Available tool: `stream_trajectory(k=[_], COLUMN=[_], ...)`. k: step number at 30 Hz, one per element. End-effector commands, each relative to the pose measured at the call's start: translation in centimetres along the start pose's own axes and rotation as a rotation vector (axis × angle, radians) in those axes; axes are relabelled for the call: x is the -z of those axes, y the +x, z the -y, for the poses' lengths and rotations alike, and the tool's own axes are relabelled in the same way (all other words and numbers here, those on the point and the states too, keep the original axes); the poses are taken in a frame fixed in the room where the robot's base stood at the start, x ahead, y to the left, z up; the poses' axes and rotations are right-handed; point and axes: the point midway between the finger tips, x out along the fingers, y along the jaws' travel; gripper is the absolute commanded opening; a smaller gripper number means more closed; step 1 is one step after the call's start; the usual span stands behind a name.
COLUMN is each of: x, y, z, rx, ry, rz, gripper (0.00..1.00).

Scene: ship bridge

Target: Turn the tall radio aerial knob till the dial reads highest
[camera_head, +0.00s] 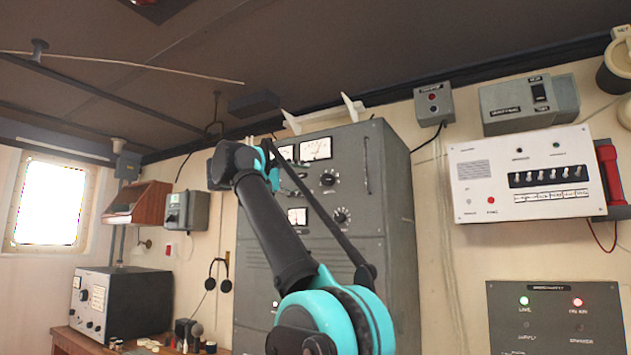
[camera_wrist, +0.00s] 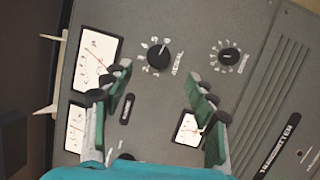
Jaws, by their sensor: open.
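The aerial knob (camera_wrist: 159,54) is a round black knob with a number scale on the tall grey transmitter cabinet (camera_head: 388,200). It also shows in the head view (camera_head: 328,178), below the large white meter (camera_head: 316,149). In the wrist view that meter (camera_wrist: 97,58) has a dark reddish needle; its reading is too small to tell. My gripper (camera_wrist: 157,80) is open and empty, its two dark green-padded fingers spread in front of the panel. The knob shows just beyond the gap between the fingertips, apart from them. In the head view my arm hides part of the panel.
A second knob (camera_wrist: 229,56) and a small meter (camera_wrist: 188,128) are close by; the right finger partly covers that meter. Another meter (camera_wrist: 76,128) is at left. White brackets (camera_head: 350,106) stand on the cabinet top. A white alarm panel (camera_head: 520,175) is on the right wall.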

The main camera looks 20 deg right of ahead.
Motion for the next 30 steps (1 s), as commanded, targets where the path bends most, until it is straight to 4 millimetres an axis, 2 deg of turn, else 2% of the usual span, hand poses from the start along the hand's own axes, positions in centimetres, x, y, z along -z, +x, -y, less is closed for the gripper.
stream_trajectory(k=[3,9,26,29,30], x=[0.1,0.0,0.0,0.2,0.5], y=[-2.0,-3.6,-3.7,-3.6,-3.5], z=[0.0,0.0,0.0,0.8,1.8], rx=[0.0,0.0,0.001,0.015,0.033], ry=[0.0,0.0,0.0,0.001,0.001], rz=[-0.004,-0.001,0.0,-0.001,-0.002], gripper=[0.57,0.57,0.57,0.57,0.57])
